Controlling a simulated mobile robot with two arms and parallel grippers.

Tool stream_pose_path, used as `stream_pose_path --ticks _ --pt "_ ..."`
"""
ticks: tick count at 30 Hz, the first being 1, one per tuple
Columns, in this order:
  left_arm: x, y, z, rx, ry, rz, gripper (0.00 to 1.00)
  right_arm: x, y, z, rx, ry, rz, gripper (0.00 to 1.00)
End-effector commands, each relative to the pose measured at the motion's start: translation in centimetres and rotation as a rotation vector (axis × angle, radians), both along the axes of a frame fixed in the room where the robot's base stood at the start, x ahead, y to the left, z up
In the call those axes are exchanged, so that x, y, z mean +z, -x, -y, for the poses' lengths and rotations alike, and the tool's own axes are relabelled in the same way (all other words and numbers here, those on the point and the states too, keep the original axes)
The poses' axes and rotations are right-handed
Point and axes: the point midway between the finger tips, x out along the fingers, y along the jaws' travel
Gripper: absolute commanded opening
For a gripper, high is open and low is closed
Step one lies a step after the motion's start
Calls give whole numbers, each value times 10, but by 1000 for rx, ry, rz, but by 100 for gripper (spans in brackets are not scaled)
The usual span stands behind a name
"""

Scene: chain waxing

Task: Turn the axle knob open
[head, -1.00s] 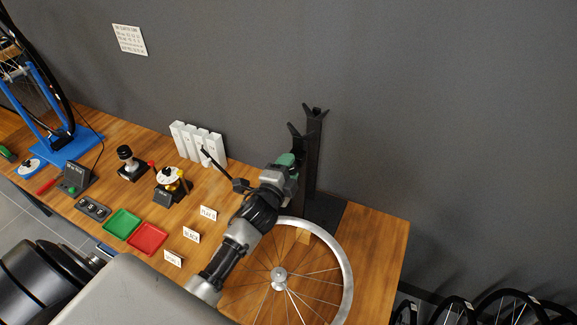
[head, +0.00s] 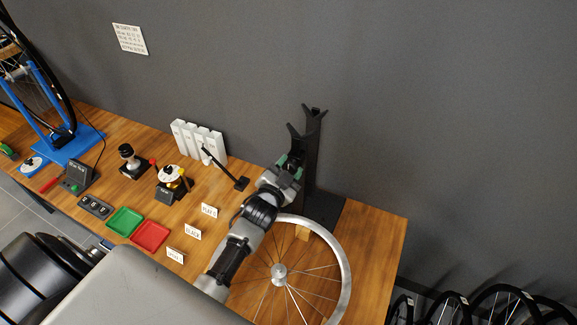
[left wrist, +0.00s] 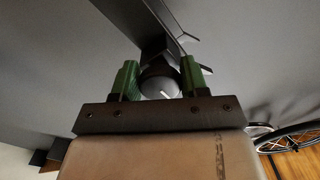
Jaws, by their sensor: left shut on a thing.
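The black two-post stand (head: 311,150) rises at the back right of the bench, with forked tops. Its axle knob (left wrist: 160,84) shows in the left wrist view as a dark round knob with a pale line on its face. My left gripper (head: 291,163) reaches the near post from the front. In the left wrist view my left gripper (left wrist: 159,80) has its green fingers on either side of the knob, shut on it. In the head view the gripper and arm hide the knob. My right gripper is not in view.
A spoked wheel rim (head: 347,270) lies on the bench (head: 378,240) below the arm. Left of it are a black lever (head: 225,168), white label cards, a red tray (head: 150,236) and a green tray (head: 125,221). Black tyres (head: 450,308) stand at lower right.

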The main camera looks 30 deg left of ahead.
Motion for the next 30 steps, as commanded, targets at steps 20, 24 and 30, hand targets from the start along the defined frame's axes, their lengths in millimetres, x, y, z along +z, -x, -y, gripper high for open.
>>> stream_pose_path --ticks 20,24,30 --pt "-2 0 0 1 52 0 47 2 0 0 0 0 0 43" --pt "-1 0 0 0 51 1 69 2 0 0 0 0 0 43" --pt "-1 0 0 0 50 1 69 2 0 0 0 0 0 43"
